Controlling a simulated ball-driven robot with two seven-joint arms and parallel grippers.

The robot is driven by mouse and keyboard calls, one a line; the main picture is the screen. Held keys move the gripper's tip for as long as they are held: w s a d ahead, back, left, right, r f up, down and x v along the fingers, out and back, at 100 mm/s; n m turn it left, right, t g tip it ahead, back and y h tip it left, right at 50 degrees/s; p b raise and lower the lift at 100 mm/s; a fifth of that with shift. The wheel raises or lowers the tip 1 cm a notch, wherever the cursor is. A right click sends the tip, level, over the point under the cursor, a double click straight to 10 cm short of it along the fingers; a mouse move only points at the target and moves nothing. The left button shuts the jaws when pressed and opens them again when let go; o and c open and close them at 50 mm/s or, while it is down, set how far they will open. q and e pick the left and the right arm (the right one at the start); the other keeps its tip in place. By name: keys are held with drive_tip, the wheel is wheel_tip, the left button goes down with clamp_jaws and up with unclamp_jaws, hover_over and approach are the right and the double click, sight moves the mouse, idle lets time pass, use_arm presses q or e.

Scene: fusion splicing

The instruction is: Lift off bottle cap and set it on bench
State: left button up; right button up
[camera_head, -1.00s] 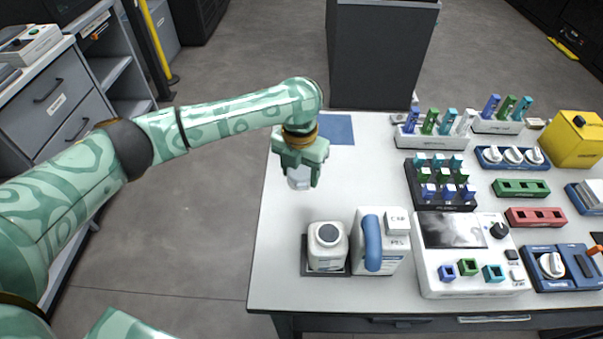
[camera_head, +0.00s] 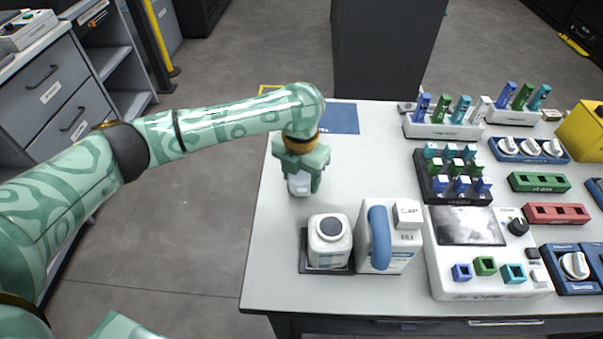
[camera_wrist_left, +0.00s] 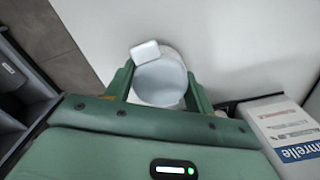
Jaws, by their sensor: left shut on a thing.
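My left gripper (camera_head: 300,181) is shut on the white bottle cap (camera_head: 299,188) over the back left part of the bench (camera_head: 275,270). In the left wrist view the cap (camera_wrist_left: 160,84) sits between the two green fingers, with the white bench surface around it. I cannot tell whether the cap touches the bench. The white bottle (camera_head: 328,252) stands upright and uncapped, with a dark round opening on top, in a dark tray (camera_head: 304,262) in front of the gripper. My right gripper is not in view.
A white container with a blue handle (camera_head: 378,238) stands right of the bottle. A splicer (camera_head: 470,260) and racks with coloured pieces (camera_head: 453,180) fill the right side. A blue mat (camera_head: 340,118) lies behind the gripper. The bench's left strip is clear.

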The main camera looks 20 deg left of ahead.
use_arm(q)
drive_tip(key=shift+f, duration=0.2)
drive_tip(key=shift+f, duration=0.4)
drive_tip(key=shift+r, duration=0.1)
idle(0.5)
drive_tip(key=shift+p, duration=0.3)
drive_tip(key=o, duration=1)
